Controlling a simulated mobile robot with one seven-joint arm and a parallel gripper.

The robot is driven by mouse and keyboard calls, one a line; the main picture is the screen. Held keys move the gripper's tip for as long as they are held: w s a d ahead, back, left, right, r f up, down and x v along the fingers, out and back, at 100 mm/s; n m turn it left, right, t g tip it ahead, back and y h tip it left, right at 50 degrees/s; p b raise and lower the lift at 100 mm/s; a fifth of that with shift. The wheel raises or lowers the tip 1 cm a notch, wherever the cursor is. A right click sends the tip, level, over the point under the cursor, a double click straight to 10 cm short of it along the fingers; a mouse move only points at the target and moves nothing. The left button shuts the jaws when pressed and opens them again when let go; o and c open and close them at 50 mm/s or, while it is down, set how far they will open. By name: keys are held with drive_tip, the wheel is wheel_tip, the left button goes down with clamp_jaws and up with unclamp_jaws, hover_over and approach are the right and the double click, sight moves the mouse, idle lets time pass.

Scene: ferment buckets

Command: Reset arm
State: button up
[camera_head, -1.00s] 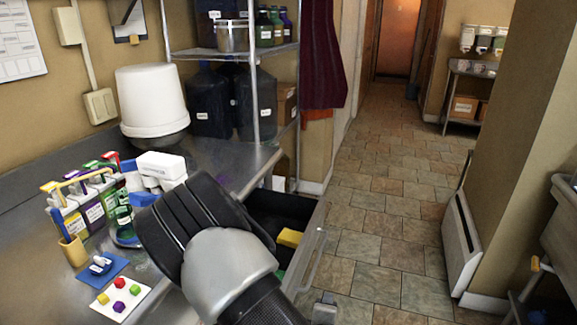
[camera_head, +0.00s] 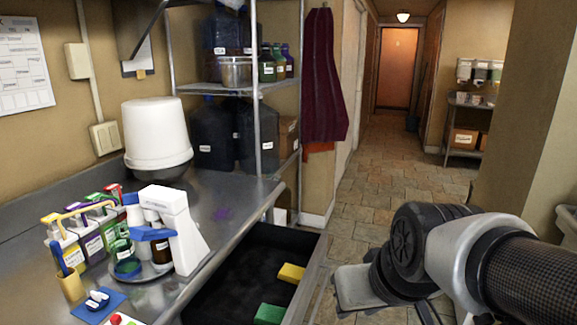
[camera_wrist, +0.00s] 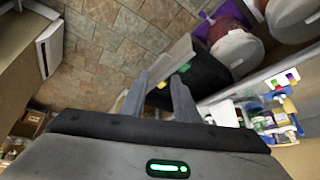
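My arm (camera_head: 450,255) reaches in from the right edge of the head view, over the tiled floor, to the right of the open drawer. In the wrist view, the two grey fingers of my gripper (camera_wrist: 160,88) stand apart with a gap between them. They are open, and nothing is held between them. The black open drawer (camera_head: 238,278) lies beyond the fingers in the wrist view. In the head view it holds a yellow block (camera_head: 291,273) and a green block (camera_head: 269,314).
The metal counter (camera_head: 225,195) holds a white dispenser (camera_head: 172,228), a caddy of labelled packets and a white bucket (camera_head: 156,135). A wire shelf with dark jugs (camera_head: 214,135) stands behind. The tiled floor (camera_head: 375,190) toward the corridor is clear.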

drive_tip(key=s+d+r+m+h, duration=0.1)
drive_tip(key=s+d+r+m, duration=0.15)
drive_tip(key=s, duration=0.35)
wheel_tip(320, 180, up, 16)
drive_tip(key=p, duration=1.5)
drive_tip(key=shift+w+d+f+n, duration=0.2)
drive_tip(key=shift+w+n, duration=0.1)
drive_tip(key=shift+n, duration=0.15)
